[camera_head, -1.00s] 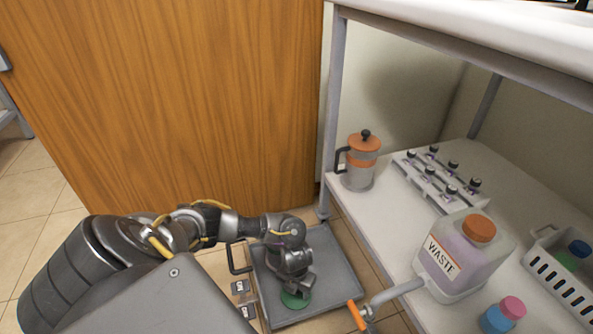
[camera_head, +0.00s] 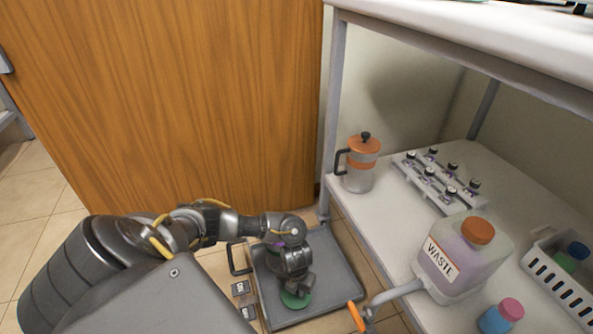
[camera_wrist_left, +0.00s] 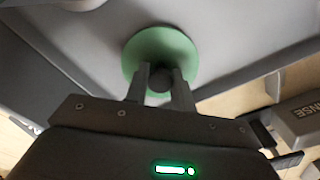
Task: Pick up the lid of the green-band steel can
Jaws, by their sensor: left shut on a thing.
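A round green lid (camera_head: 295,300) with a dark knob shows low in the head view, over the grey tray of a cart. My left gripper (camera_head: 300,290) points down at it from above. In the left wrist view the green lid (camera_wrist_left: 160,45) is seen close up, and my left gripper's fingers (camera_wrist_left: 160,85) are shut on its dark knob. I cannot tell whether a can is under the lid, or whether the lid is raised. My right gripper is in neither view.
The grey tray (camera_head: 335,268) lies beside a white shelf (camera_head: 400,230). On the shelf are an orange-lidded steel can (camera_head: 358,178), a rack of vials (camera_head: 440,183), a WASTE jug (camera_head: 460,262) and a white basket (camera_head: 556,290). An orange-handled tap (camera_head: 356,315) juts out near the tray's right side.

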